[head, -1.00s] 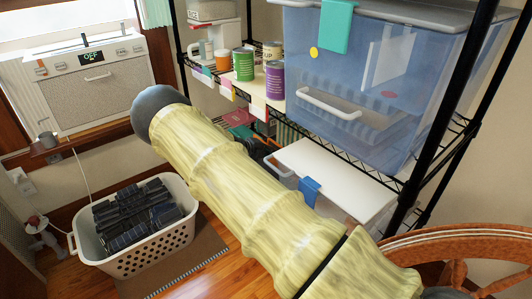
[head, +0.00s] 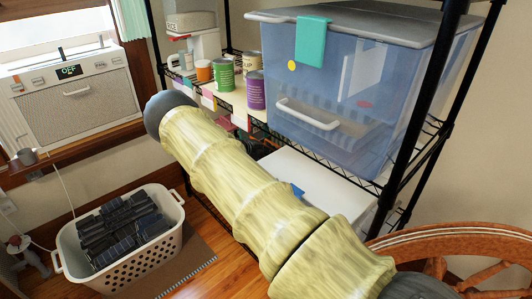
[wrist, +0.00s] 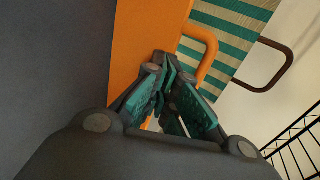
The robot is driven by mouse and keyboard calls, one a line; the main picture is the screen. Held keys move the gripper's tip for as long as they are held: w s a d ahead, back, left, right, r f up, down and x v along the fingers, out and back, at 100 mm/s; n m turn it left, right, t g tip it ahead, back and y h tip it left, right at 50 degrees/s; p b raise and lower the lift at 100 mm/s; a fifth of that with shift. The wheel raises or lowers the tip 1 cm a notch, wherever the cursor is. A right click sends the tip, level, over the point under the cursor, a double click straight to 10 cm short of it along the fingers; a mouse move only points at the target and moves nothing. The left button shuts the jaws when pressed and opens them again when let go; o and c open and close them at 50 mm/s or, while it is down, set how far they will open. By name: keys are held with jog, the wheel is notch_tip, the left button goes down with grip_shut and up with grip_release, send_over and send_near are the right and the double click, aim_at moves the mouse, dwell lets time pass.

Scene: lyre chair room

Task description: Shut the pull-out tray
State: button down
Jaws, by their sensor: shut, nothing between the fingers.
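My gripper (wrist: 172,80) shows in the wrist view with its teal-padded fingers drawn together and nothing between them. Just beyond the fingers is an orange panel (wrist: 147,30) with an orange loop handle (wrist: 208,50) to its right. I cannot tell whether this panel belongs to the pull-out tray, or whether the fingers touch it. In the head view my yellow-sleeved arm reaches across the middle and my gripper is hidden. No pull-out tray can be made out for certain there; the arm covers part of the lower shelf.
A black wire rack holds a blue clear bin (head: 345,145), several cans (head: 224,74) and a white-lidded box (head: 330,180) low down. A white basket (head: 165,240) stands on the floor at left. A wooden wheel-like piece (head: 480,235) is at right. Striped cloth (wrist: 232,25) hangs beyond my gripper.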

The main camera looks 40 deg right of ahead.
jog(key=shift+d+r, duration=0.1)
jog(key=shift+r, duration=0.15)
jog(key=a+f+p+v, duration=0.1)
jog(key=f+p+v, duration=0.1)
jog(key=v, duration=1.1)
jog(key=shift+a+p, duration=0.25)
jog(key=shift+p, duration=0.05)
